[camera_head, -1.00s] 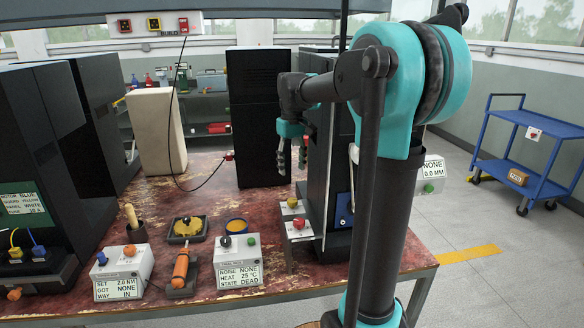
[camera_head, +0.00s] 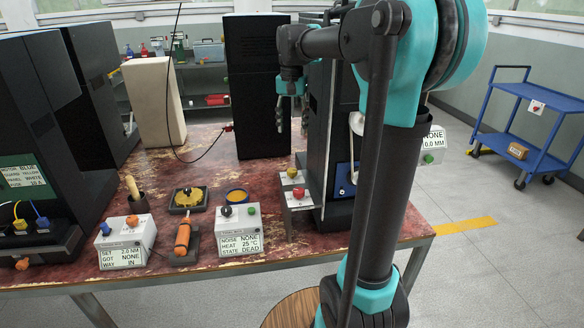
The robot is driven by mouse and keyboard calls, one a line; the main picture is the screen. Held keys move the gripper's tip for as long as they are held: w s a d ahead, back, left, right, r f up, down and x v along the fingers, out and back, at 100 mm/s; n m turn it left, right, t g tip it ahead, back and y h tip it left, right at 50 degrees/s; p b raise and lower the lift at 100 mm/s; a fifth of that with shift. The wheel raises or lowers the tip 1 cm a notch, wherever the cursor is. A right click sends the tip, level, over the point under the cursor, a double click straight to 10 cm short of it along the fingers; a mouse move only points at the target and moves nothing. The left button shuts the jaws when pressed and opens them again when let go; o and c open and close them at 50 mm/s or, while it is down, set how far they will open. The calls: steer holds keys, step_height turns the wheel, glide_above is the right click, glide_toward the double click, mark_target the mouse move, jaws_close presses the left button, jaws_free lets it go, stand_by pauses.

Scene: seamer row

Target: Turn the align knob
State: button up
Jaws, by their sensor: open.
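No knob carries a readable align label. A green knob (camera_head: 428,158) sits below a display (camera_head: 433,139) reading NONE 0.0 MM, at the right of the tall black machine (camera_head: 343,120) and partly behind my arm. A red knob (camera_head: 298,192) and a yellow knob (camera_head: 292,173) sit on a small grey bracket at that machine's front left. My gripper (camera_head: 292,117) hangs fingers down with its fingers apart and empty. In the picture it is above these knobs, left of the machine and in front of a black cabinet (camera_head: 255,80).
The worn red table (camera_head: 200,150) holds a knobbed box (camera_head: 238,229) reading NOISE, HEAT, STATE and another box (camera_head: 127,241) at left. An orange-handled tool (camera_head: 182,239) lies between them. A cable (camera_head: 200,157) crosses the back. A blue cart (camera_head: 533,120) stands right on open floor.

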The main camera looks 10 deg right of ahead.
mark_target(292, 170)
step_height(292, 170, down, 15)
steer(key=shift+f, duration=0.2)
stand_by(0.3)
steer(key=c, duration=1.1)
steer(key=shift+n, duration=2.3)
steer(key=shift+c, duration=0.2)
steer(key=o, duration=1.1)
steer(key=shift+o, duration=0.2)
steer(key=shift+r, duration=0.1)
step_height(292, 170, up, 12)
